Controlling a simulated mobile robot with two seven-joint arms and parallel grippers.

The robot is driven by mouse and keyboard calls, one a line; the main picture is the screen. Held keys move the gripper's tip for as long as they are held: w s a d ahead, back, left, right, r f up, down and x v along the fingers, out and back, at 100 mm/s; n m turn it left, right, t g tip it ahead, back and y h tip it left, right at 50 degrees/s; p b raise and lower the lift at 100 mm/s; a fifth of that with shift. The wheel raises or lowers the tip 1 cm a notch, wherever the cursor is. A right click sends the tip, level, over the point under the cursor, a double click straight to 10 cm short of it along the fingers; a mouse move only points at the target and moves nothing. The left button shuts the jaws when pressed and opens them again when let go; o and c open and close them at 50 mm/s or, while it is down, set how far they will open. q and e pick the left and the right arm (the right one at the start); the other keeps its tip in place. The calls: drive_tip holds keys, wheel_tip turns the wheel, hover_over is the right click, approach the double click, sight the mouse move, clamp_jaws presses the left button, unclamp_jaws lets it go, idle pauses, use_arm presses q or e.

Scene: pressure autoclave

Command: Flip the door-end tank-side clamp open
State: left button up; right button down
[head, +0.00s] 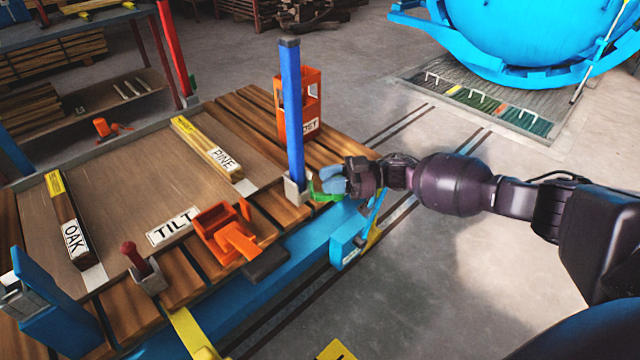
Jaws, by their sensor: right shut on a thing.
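My right arm comes in from the right, and its gripper (334,184) is at the near right corner of the slatted wooden deck (340,146). Its bluish fingertips are shut on a small green part (318,193), which looks like a clamp handle beside the grey foot of the upright blue post (293,110). The fingers cover much of this part, so its angle is hard to tell. I cannot tell from the picture which clamp is the door-end tank-side one. My left gripper is not in view.
An orange clamp-like block (222,232), a red-knobbed part (132,254), and OAK (66,215) and PINE (212,150) bars lie on the deck. An orange holder (312,95) stands behind the post. The blue tank (530,40) is at top right. Floor (450,270) on the right is clear.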

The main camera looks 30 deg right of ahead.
drive_tip(key=shift+d+f+n+g+b, duration=0.35)
drive_tip(key=shift+n+g+b, duration=0.25)
drive_tip(key=shift+g, duration=0.3)
drive_tip(key=shift+w+d+r+n+g+y+b, duration=0.15)
drive_tip(key=shift+n+g+y+b, duration=0.3)
drive_tip(key=shift+g, duration=0.35)
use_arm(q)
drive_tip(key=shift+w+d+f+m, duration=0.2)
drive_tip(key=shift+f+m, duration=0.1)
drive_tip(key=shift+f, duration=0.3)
use_arm(e)
drive_tip(key=shift+r, duration=0.15)
drive_tip(key=c, duration=0.8)
unclamp_jaws()
drive_tip(key=shift+d, duration=0.1)
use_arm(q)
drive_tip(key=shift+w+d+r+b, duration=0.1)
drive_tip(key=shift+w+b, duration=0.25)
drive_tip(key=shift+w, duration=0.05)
use_arm(e)
drive_tip(key=s+d, duration=0.1)
drive_tip(key=d, duration=0.9)
drive_tip(key=shift+s+d, duration=0.15)
drive_tip(key=shift+d, duration=0.15)
